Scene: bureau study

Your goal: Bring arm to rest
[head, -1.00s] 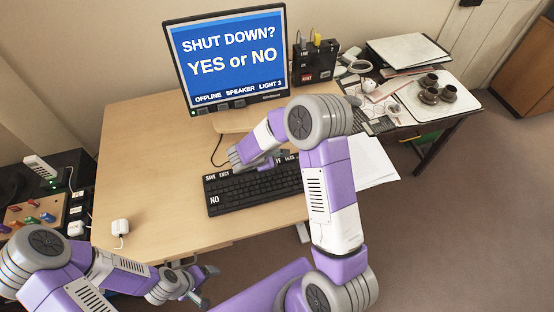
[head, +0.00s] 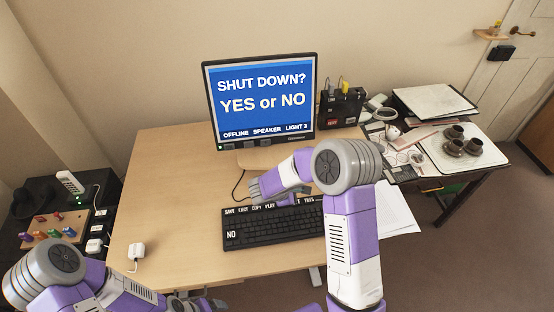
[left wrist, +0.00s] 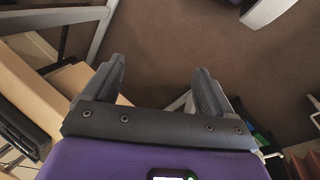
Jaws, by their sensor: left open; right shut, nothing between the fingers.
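My right arm reaches over the desk (head: 165,200) from the lower right. Its gripper (head: 258,190) shows above the far left edge of the black keyboard (head: 270,232), in front of the monitor (head: 262,103); its fingers are shut with nothing in them. Whether it touches the desk or keys cannot be told. My left arm is bent low at the lower left, and its gripper is mostly cut off by the bottom edge of the head view. In the left wrist view the left gripper (left wrist: 160,85) is open and empty, with brown floor beyond its fingers.
The monitor reads "SHUT DOWN? YES or NO". A white plug (head: 137,250) lies at the desk's left front. A side table with brown cups (head: 454,146) and papers stands at the right. A board with coloured knobs (head: 50,232) is at the left.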

